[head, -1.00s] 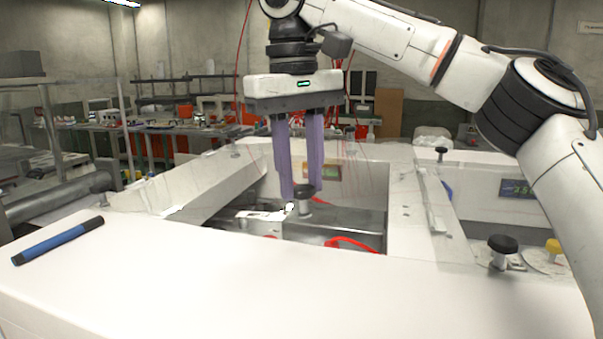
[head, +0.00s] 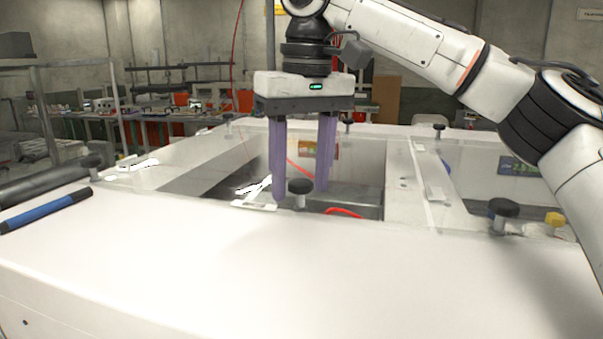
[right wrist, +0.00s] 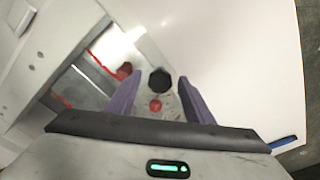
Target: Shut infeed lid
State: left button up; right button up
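The infeed lid (head: 215,190) is a clear panel. In the head view it appears to lie flat over the opening in the white machine top, with the opening's dark interior seen through it. Its black knob (head: 299,187) stands upright near the front edge and also shows in the right wrist view (right wrist: 160,80). My right gripper (head: 301,193) has its two purple fingers spread, one on each side of the knob, with visible gaps. In the right wrist view my right gripper (right wrist: 158,88) has nothing clamped between its fingers. My left gripper is not in view.
A second clear cover with a black knob (head: 503,208) and a yellow knob (head: 554,219) is at the right. A blue and black cylindrical tool (head: 45,211) lies at the left on the white top. The front white surface (head: 250,270) is clear.

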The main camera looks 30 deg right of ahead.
jog(key=shift+r, duration=0.1)
notch_tip(320, 180, up, 10)
jog(key=p, duration=0.4)
jog(key=shift+s, duration=0.45)
